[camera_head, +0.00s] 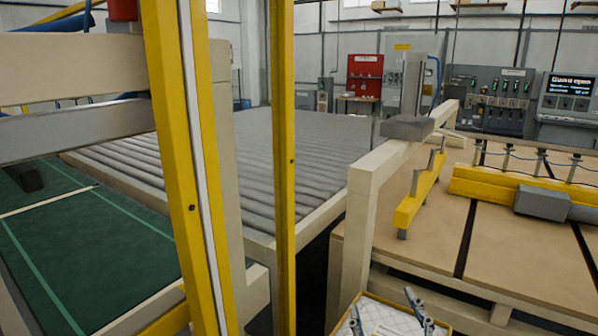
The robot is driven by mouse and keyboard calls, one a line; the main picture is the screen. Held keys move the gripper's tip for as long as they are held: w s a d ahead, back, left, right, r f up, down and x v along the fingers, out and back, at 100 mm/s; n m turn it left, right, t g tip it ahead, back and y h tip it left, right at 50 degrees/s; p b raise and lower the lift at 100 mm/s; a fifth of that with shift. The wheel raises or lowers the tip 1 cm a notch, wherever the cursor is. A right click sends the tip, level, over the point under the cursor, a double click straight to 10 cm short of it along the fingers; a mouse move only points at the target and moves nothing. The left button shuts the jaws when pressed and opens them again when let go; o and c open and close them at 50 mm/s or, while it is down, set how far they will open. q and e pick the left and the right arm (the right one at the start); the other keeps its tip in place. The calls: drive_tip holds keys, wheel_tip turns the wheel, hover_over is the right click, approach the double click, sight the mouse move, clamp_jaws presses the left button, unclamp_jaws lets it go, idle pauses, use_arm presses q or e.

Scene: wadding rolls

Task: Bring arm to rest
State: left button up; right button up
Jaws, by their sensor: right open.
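My right gripper (386,313) shows at the bottom edge, right of centre. Its grey fingers stand apart with nothing seen between them, so it is open. Its lower part and my right arm are cut off by the frame edge. Below and behind the fingers is a white quilted surface with a yellow rim (397,305), only partly in view. My left gripper does not show.
A yellow post (283,150) and a thicker yellow and cream upright (185,170) stand close in front. Behind is a bed of grey rolls (290,150). A cream frame (360,220) borders a tan table (530,250) with yellow bars. A green surface (85,235) lies left.

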drive_tip(key=s+d+f+m+g+h, duration=0.1)
drive_tip(key=s+d+f+g, duration=0.15)
drive_tip(key=f, duration=0.35)
drive_tip(key=s+d+f+m+g+h, duration=0.2)
drive_tip(key=f+g, duration=0.1)
drive_tip(key=f, duration=0.3)
drive_tip(key=s+f+g+y, duration=0.1)
drive_tip(key=s+f+g, duration=0.4)
drive_tip(key=s+f, duration=0.45)
drive_tip(key=s+f+g+y, duration=0.1)
drive_tip(key=s+f+g, duration=0.45)
drive_tip(key=s, duration=0.65)
wheel_tip(320, 180, down, 27)
drive_tip(key=s+g, duration=0.1)
drive_tip(key=s, duration=0.1)
drive_tip(key=s+d+f+g, duration=0.1)
drive_tip(key=s+d+f, duration=0.2)
drive_tip(key=s+f, duration=1.3)
drive_tip(key=shift+s+d+f, duration=0.15)
drive_tip(key=shift+s+f, duration=0.15)
drive_tip(key=shift+s, duration=0.35)
